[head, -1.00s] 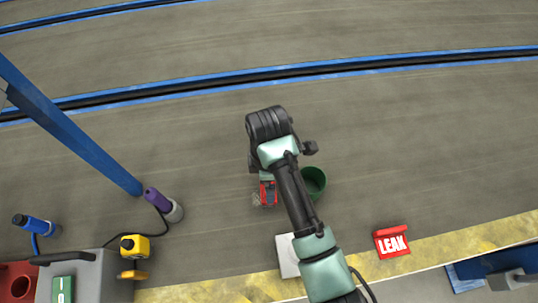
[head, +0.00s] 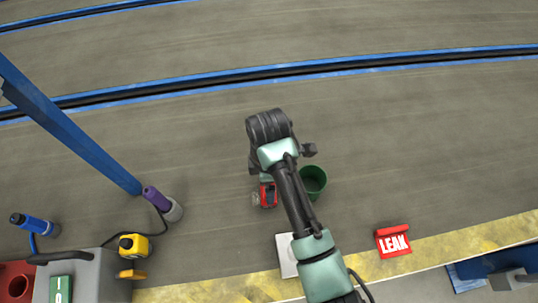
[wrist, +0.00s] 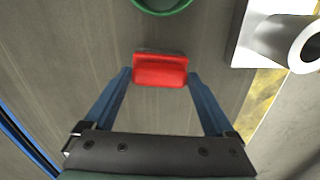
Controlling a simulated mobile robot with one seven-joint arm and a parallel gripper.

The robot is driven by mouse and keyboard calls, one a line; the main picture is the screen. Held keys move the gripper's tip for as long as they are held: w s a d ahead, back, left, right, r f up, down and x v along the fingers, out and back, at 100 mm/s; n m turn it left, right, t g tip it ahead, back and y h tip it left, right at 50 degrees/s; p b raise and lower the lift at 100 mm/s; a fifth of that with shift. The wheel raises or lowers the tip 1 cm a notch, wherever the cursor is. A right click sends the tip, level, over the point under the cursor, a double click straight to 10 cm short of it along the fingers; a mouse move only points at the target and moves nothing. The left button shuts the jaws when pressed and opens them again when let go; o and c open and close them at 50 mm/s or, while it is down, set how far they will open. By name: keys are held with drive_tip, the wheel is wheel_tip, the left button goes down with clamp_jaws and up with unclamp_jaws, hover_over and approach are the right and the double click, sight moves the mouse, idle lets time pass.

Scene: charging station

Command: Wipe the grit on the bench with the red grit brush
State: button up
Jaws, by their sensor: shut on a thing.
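The red grit brush (head: 268,195) is at the bench surface, left of my forearm in the head view. In the wrist view the red brush (wrist: 160,70) sits between the two blue fingers of my gripper (wrist: 160,78), which is shut on it. A small pale patch of grit (head: 256,199) shows right beside the brush's left side in the head view. I cannot make out grit in the wrist view. My arm hides part of the brush and of the bench around it, and whether the bristles touch the bench cannot be told.
A green bin (head: 313,181) stands close right of the brush. A purple bottle (head: 163,203) and a yellow tape measure (head: 134,246) stand left. The bench's far middle is clear.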

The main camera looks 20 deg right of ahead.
drive_tip(key=shift+f, duration=0.3)
drive_tip(key=shift+a, duration=0.1)
drive_tip(key=shift+w+a+r+p, duration=0.15)
drive_tip(key=shift+a+p, duration=0.15)
drive_tip(key=shift+a, duration=0.2)
drive_tip(key=shift+w+a+r+p, duration=0.1)
drive_tip(key=shift+a+p, duration=0.15)
drive_tip(key=shift+a, duration=0.2)
drive_tip(key=shift+w+a+f+p, duration=0.1)
drive_tip(key=shift+w+a+p, duration=0.15)
drive_tip(key=shift+a+p, duration=0.5)
drive_tip(key=shift+a+f, duration=0.1)
drive_tip(key=shift+a, duration=0.05)
drive_tip(key=shift+s+d, duration=0.25)
drive_tip(key=shift+d, duration=0.65)
drive_tip(key=shift+s+d+f+p, duration=0.1)
drive_tip(key=shift+s+d+p, duration=0.1)
drive_tip(key=shift+d, duration=0.2)
drive_tip(key=shift+s+d+f+p, duration=0.1)
drive_tip(key=shift+d+p, duration=0.1)
drive_tip(key=shift+d, duration=0.15)
drive_tip(key=c, duration=0.4)
drive_tip(key=shift+d, duration=0.2)
drive_tip(key=shift+s+d+f, duration=0.1)
drive_tip(key=shift+d, duration=0.1)
drive_tip(key=shift+c, duration=0.9)
